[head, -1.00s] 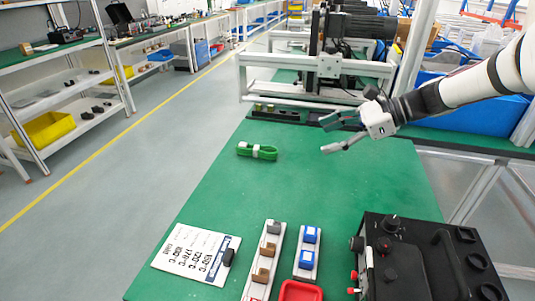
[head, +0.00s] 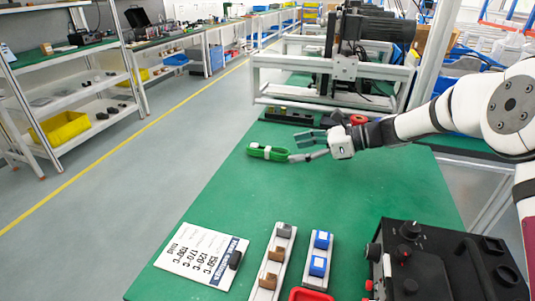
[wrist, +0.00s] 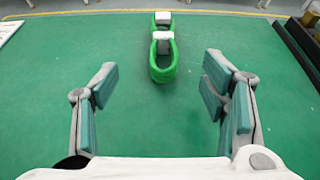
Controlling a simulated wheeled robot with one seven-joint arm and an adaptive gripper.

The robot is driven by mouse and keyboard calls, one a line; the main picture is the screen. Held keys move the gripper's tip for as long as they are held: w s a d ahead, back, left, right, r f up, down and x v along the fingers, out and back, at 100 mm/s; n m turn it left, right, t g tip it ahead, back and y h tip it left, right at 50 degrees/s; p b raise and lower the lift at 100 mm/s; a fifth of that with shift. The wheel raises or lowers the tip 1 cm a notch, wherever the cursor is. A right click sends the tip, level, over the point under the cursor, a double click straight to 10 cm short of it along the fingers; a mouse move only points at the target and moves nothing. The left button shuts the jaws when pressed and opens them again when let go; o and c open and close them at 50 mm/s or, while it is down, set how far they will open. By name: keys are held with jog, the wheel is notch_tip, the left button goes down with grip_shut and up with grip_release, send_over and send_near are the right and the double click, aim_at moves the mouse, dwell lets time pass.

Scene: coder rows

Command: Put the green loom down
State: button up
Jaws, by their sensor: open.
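The green loom (head: 266,152) is a looped green bundle with white ties, lying on the green table (head: 330,205) near its far left edge. In the wrist view the loom (wrist: 163,62) lies ahead of my gripper (wrist: 160,105), centred between the two spread fingers and beyond their tips. My gripper is open with nothing between its fingers. In the head view my gripper (head: 305,147) is just right of the loom, with its fingers pointing left toward it. I cannot tell whether a fingertip touches the loom there.
A printed temperature sheet (head: 200,253), racks with brown blocks (head: 273,262) and blue blocks (head: 318,262), and a red tray (head: 310,295) lie at the near side. A black control box (head: 440,265) stands at right. A metal-framed machine (head: 340,75) stands behind. The table's middle is clear.

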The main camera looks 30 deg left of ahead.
aim_at(282, 151)
jog(key=x, duration=0.5)
jog(key=shift+w+r+b, duration=0.1)
jog(key=shift+w+b, duration=0.15)
jog(key=shift+b, duration=0.15)
jog(key=c, duration=1.4)
